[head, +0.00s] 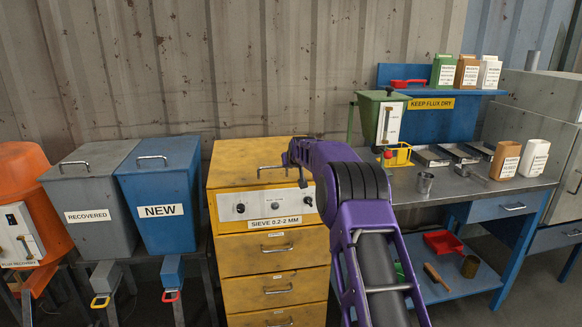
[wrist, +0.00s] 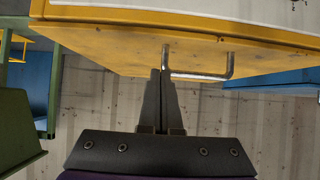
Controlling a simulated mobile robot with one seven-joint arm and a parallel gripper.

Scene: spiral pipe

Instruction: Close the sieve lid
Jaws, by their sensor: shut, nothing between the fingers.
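The sieve is a yellow cabinet labelled "SIEVE 0.2-2 MM" in the head view. Its worn yellow lid (head: 235,160) appears to lie flat on top; I cannot tell whether a small gap remains. The lid has a metal bar handle (head: 272,170). My gripper (head: 302,180) is over the lid, beside the handle's right end, partly hidden by my purple arm. In the wrist view my gripper (wrist: 160,75) is shut and empty, its fingertips close to one post of the handle (wrist: 205,77); I cannot tell whether they touch. The lid (wrist: 125,45) fills the upper part there.
The blue NEW bin (head: 160,185) and grey RECOVERED bin (head: 90,215) stand left of the sieve. A workbench (head: 450,185) with a green hopper (head: 378,108), trays and cartons stands on the right. A corrugated wall (head: 250,70) is behind.

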